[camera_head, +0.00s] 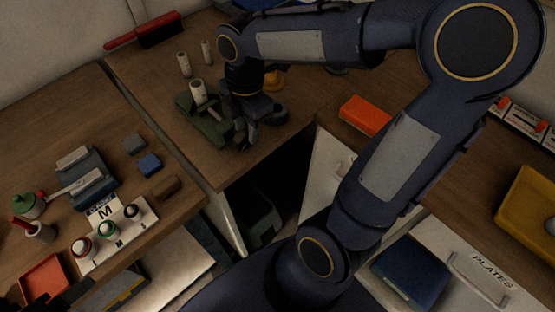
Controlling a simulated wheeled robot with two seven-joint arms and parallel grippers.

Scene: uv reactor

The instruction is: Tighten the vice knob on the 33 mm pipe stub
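The green vice (203,124) stands on the back wooden bench, left of my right gripper. A pale pipe stub (197,92) stands upright at the vice; its size cannot be read. My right gripper (245,136) points down at the vice's right front end, close against it. The vice knob cannot be made out; the gripper covers that end. Whether the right fingers are shut on it cannot be told. Two more pale stubs, one left (184,64) and one right (206,51), stand behind the vice. A dark shape (42,303), perhaps my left gripper, is cut off at the bottom left.
My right arm crosses the right half and hides part of the bench. The left bench holds small blocks, a white tray marked M (118,236) and a red tray (45,283). An orange box (365,115) and a yellow bin (528,205) are on the right bench.

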